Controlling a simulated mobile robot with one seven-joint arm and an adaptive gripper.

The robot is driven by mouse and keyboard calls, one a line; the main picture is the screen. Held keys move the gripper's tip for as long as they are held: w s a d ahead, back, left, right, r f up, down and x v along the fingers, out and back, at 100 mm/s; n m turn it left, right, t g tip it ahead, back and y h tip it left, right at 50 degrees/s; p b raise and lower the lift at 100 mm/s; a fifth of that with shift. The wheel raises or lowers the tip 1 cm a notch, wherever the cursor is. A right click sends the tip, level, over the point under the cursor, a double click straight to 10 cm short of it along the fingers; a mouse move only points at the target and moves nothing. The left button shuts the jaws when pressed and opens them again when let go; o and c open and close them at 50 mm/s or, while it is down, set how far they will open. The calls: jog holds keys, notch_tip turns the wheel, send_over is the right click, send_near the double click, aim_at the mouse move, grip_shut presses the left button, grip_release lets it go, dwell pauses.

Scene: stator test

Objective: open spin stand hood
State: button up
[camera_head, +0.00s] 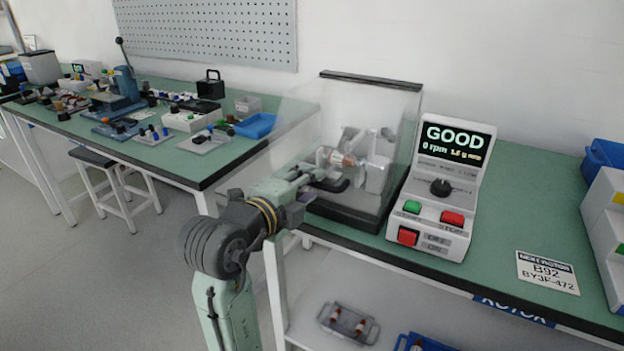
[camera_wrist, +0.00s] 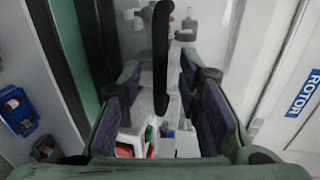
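The spin stand hood (camera_head: 398,150) is a clear cover with a dark top edge over the spin stand on the green bench. A pale metal and copper rotor assembly (camera_head: 345,160) shows inside. Faint clear sheeting reaches left of the stand; I cannot tell how far the hood is open. My gripper (camera_head: 318,182) is at the stand's front left side. In the wrist view, a black bar handle (camera_wrist: 162,50) stands upright in the picture between the fingers of my gripper (camera_wrist: 163,108). The fingers are apart, with gaps visible on both sides of the bar.
The control box (camera_head: 440,190) right of the stand reads GOOD, 0 rpm, and has green and red buttons. A label plate (camera_head: 547,272) lies farther right. A grey tray (camera_head: 348,324) is on the lower shelf. Another workbench (camera_head: 160,165) stands left, with a stool (camera_head: 100,160).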

jog(key=shift+x, duration=1.1)
grip_shut()
